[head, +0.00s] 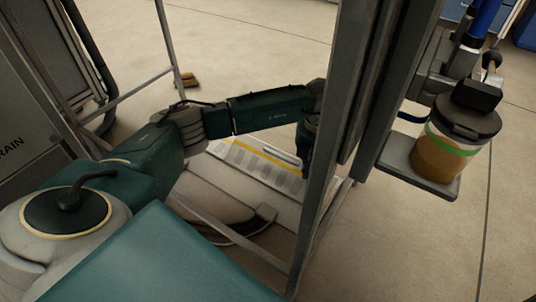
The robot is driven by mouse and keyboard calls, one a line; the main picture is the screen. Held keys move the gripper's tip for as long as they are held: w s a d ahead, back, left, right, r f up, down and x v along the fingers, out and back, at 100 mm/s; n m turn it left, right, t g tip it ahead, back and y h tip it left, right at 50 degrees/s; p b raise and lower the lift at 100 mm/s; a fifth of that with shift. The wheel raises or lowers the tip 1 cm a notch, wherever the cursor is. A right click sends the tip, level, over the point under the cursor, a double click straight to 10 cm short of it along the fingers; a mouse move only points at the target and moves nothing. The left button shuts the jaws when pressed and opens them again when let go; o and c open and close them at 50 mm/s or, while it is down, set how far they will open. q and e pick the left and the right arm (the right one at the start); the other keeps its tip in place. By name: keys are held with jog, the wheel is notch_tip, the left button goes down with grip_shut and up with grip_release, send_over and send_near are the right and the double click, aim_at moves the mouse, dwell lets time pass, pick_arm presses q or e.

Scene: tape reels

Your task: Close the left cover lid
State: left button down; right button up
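My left arm reaches in from the left in dark green and grey links. Its end, with the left gripper (306,168), is beside a tall grey upright panel (352,110), seen nearly edge-on, which partly hides it. The fingers are too small and dark to tell open from shut, and I see nothing clearly held. I cannot tell whether this panel is the left cover lid, and no other lid of that kind is clear. My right gripper is not in view.
A jar of amber liquid (441,158) with a black top and green band stands on a small grey shelf (395,157) right of the panel. Thin metal frame bars cross near the arm. A grey cabinet (30,130) is at left. Pale floor (270,50) is open behind.

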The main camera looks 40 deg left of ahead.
pick_arm(q)
jog(key=shift+w+f+b, duration=0.55)
jog(key=shift+w+f, duration=0.1)
jog(key=shift+w, duration=0.05)
jog(key=shift+w+a+f+b, duration=0.1)
jog(key=shift+w+f+b, duration=0.45)
jog(key=shift+f, duration=0.2)
jog(key=shift+w+f+b, duration=0.4)
jog(key=shift+f+b, duration=0.2)
jog(key=shift+f, duration=0.1)
jog(key=shift+w+f, duration=0.25)
jog(key=shift+f, duration=0.65)
jog(key=shift+a+f, duration=0.25)
jog(key=shift+f, duration=0.7)
jog(key=r+p, duration=0.7)
jog(key=r, duration=0.1)
jog(key=shift+w+d+p, duration=0.1)
jog(key=shift+d+p, duration=0.1)
jog(key=shift+p, duration=0.2)
jog(key=shift+f, duration=0.1)
